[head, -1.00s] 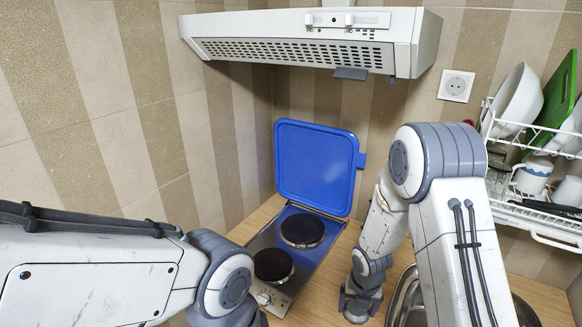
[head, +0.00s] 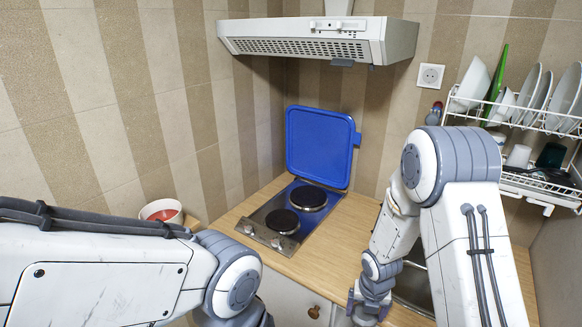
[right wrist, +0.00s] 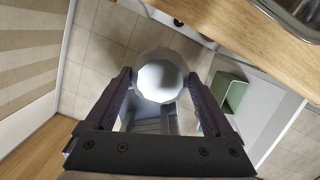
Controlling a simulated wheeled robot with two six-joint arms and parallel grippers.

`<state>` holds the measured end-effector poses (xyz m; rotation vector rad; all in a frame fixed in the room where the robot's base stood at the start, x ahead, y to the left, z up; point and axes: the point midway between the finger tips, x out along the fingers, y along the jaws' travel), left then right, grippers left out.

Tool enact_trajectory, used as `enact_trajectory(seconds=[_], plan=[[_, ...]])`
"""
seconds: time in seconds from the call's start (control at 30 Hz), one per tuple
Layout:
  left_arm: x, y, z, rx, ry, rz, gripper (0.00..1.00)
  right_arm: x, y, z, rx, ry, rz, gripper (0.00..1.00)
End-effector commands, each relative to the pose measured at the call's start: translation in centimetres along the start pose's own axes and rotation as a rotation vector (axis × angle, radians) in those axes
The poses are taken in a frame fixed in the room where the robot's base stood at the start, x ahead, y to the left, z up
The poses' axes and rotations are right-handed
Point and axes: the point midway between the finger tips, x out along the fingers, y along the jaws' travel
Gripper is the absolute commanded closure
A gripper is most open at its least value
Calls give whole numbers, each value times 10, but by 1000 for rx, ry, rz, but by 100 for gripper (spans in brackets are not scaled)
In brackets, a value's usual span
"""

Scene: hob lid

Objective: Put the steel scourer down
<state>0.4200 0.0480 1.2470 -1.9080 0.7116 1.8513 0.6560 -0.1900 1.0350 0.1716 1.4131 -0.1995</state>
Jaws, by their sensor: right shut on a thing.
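The steel scourer (right wrist: 160,78) is a pale grey, rounded, faceted lump in the right wrist view. It sits between the two purple fingers of my right gripper (right wrist: 158,88), which is shut on it. Tiled floor shows behind it, and the worktop edge is off to the upper right. In the head view my right gripper (head: 368,306) is low, around the worktop's front edge, and the scourer cannot be made out there. My left arm comes in from the left, but its gripper is out of view.
The hob (head: 265,232) has two dark plates and a raised blue lid (head: 322,145). The wooden worktop (head: 335,238) is bare right of the hob. A sink (head: 414,285) is partly hidden behind my right arm. A dish rack (head: 535,185) hangs at right. A green bin (right wrist: 236,92) stands below.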

Motion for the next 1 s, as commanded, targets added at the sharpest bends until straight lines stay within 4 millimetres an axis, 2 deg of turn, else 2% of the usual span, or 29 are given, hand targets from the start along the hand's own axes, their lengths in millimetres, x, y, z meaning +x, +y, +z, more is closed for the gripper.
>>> enact_trajectory(seconds=[0.43, 0.67, 0.83, 1.0], plan=[[4, 0, 0, 0, 0, 0, 0, 4, -1, -2, 108, 0, -16, 65], [11, -1, 1, -1, 0, 0, 0, 10, -1, -5, 246, 0, -38, 65], [20, -1, 1, -1, 0, 0, 0, 19, -3, -9, 454, 0, -70, 65], [38, -3, 2, -3, 0, 0, 0, 36, -6, -18, 869, 0, -133, 65]])
